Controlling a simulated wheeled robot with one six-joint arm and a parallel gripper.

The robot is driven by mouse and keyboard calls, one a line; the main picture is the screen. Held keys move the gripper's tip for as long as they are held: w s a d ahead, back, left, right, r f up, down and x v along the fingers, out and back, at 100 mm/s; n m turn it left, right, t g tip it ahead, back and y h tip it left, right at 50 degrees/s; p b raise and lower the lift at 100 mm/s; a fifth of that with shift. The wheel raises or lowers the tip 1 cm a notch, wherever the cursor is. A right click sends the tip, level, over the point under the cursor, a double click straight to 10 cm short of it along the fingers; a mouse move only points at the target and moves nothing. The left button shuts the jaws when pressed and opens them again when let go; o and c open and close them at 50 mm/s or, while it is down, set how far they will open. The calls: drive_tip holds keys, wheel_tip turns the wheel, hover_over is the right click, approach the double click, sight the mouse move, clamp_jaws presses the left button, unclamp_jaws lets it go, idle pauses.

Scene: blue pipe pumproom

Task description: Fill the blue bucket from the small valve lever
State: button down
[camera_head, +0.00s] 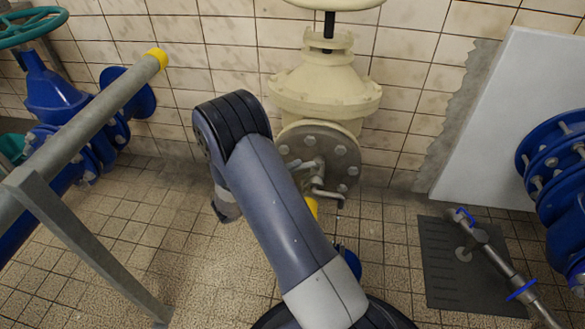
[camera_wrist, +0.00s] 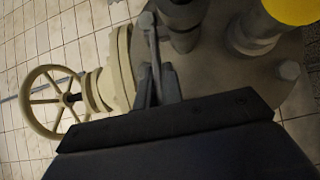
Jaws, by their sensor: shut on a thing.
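A small metal valve with a bent spout (camera_head: 328,194) sits on the front of the round bolted flange (camera_head: 345,148) in the head view. My arm crosses in front and hides my gripper there. In the wrist view two narrow grey fingertips of my gripper (camera_wrist: 157,84) are closed around the lower end of a thin grey lever (camera_wrist: 152,38). A dark blue piece (camera_head: 350,262) shows beside my arm, low in the head view; it may be the blue bucket, but most of it is hidden. I cannot see any water.
A cream valve body (camera_head: 325,85) with a handwheel stands above the flange. A grey rail with a yellow end (camera_head: 156,58) runs at the left. Blue pipes (camera_head: 560,165) and a metal pipe with blue rings (camera_head: 490,250) are at the right.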

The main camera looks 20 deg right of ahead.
idle(0.5)
drive_tip(key=shift+s+n+t+y+b, duration=0.4)
drive_tip(key=shift+s+n+t+b, duration=0.25)
drive_tip(key=shift+t, duration=0.35)
drive_tip(key=shift+w, duration=0.15)
drive_tip(key=c, duration=1.6)
unclamp_jaws()
drive_tip(key=shift+o, duration=0.2)
drive_tip(key=shift+a, duration=0.1)
drive_tip(key=p+v, duration=0.2)
drive_tip(key=v, duration=0.8)
drive_tip(key=shift+a, duration=0.35)
